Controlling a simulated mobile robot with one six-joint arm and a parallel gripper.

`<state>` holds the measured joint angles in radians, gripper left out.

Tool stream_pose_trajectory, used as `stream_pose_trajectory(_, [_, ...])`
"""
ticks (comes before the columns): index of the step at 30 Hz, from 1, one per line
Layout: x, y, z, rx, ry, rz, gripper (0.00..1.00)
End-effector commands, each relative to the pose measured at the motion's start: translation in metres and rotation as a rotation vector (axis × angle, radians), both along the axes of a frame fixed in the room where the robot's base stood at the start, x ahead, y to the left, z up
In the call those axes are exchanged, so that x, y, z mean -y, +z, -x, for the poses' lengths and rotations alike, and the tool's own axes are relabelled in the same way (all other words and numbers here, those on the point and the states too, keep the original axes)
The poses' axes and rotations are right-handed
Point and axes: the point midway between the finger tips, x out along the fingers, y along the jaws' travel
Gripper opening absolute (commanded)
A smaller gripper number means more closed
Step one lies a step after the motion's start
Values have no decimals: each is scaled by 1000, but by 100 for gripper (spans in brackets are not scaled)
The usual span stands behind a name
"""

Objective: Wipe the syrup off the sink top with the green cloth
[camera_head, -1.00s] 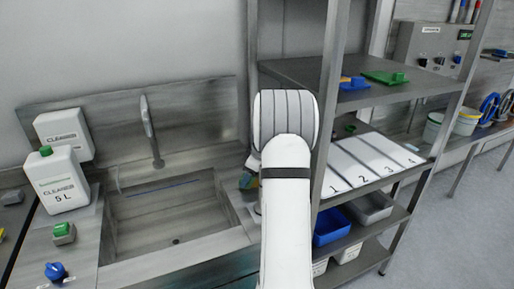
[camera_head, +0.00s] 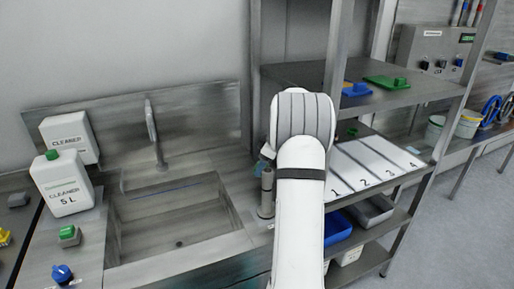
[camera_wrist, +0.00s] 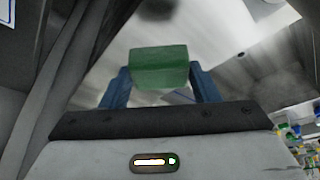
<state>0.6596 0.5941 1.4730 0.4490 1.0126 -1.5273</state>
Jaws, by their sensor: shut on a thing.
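In the wrist view, my gripper (camera_wrist: 160,88) is shut on a green block-shaped thing (camera_wrist: 160,65), which I take for the green cloth. It sits between the two blue fingers, and its underside is hidden. In the head view my own arm covers most of the gripper; a small teal piece (camera_head: 261,168) shows at the arm's left edge, over the right side of the sink top. The sink top (camera_head: 228,160) is grey metal around a basin (camera_head: 165,222). I cannot make out any syrup on it; part of its right side is hidden behind the arm.
A grey upright cylinder (camera_head: 267,192) stands right of the basin, close to my arm. A tap (camera_head: 152,130) rises behind the basin. A cleaner jug (camera_head: 63,185) stands at the left. A metal shelf rack (camera_head: 330,100) is close on the right.

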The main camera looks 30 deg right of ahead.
Motion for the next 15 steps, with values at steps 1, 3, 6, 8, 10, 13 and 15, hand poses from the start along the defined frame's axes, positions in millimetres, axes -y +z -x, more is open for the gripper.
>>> stream_pose_trajectory(1, [-1,8,-1,1,1,1,34])
stream_pose_trajectory(3, [-2,14,-1,1,4,1,34])
stream_pose_trajectory(6, [-3,23,-2,2,6,2,34])
stream_pose_trajectory(8, [-3,27,-3,2,7,2,34])
stream_pose_trajectory(10, [-4,30,-3,1,8,2,34])
stream_pose_trajectory(13, [-4,31,-3,1,9,1,34])
stream_pose_trajectory(15, [-5,30,-3,0,9,1,34])
